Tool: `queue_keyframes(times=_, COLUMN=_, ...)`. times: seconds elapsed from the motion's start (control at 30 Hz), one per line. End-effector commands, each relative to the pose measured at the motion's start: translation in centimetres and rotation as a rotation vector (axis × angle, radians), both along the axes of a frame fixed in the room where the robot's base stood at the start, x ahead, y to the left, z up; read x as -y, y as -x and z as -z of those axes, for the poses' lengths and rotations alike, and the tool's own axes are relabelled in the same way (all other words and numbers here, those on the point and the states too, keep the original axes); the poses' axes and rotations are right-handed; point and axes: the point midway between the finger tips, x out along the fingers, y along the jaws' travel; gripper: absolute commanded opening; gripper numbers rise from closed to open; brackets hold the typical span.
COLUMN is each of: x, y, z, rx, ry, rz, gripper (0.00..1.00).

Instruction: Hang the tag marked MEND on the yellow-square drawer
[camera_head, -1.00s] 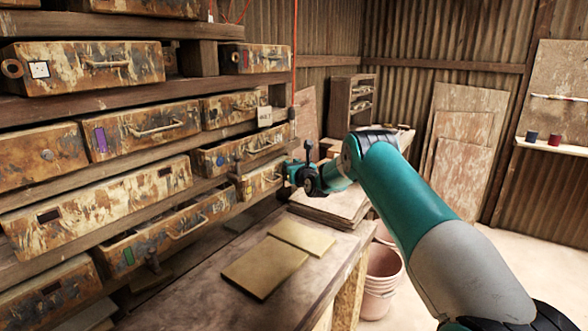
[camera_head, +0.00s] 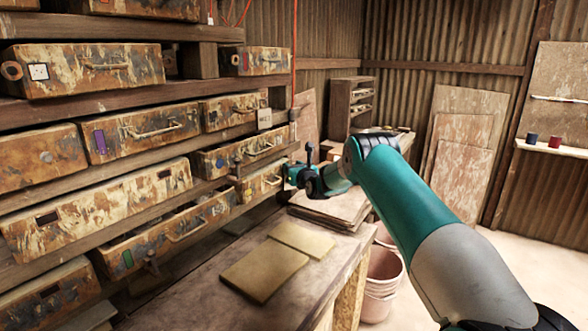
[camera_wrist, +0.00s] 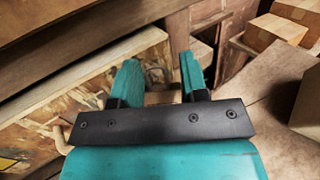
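A small white tag (camera_head: 264,118) with dark lettering, too small to read, hangs in front of the upper-middle drawers in the head view. The yellow-square drawer (camera_head: 262,182) is the small rusty one at the right end of a lower row, with its yellow square (camera_head: 247,191) near its left edge. A yellow mark (camera_wrist: 7,163) also shows at the lower left of the wrist view. My gripper (camera_head: 287,173) is just right of that drawer.
Rusty drawers with coloured marks fill the wooden rack on the left, including a blue-marked drawer (camera_head: 232,155) above. A red cord (camera_head: 294,50) hangs by the rack's right end. Boards (camera_head: 265,268) lie on the bench below. Cardboard boxes (camera_wrist: 275,30) stand ahead at right.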

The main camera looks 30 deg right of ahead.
Motion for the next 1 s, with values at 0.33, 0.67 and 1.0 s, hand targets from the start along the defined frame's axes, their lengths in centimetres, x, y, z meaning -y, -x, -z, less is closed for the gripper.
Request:
queue_keyframes(times=0.33, x=-1.2, y=0.6, z=0.3, rx=-0.006, ry=-0.009, rz=-0.02, gripper=0.56)
queue_keyframes(times=0.67, x=-0.8, y=6.5, z=0.4, rx=-0.003, ry=-0.007, rz=-0.003, gripper=0.56)
queue_keyframes(times=1.0, x=-1.6, y=14.0, z=0.5, rx=0.0, ry=-0.004, rz=0.004, gripper=0.56)
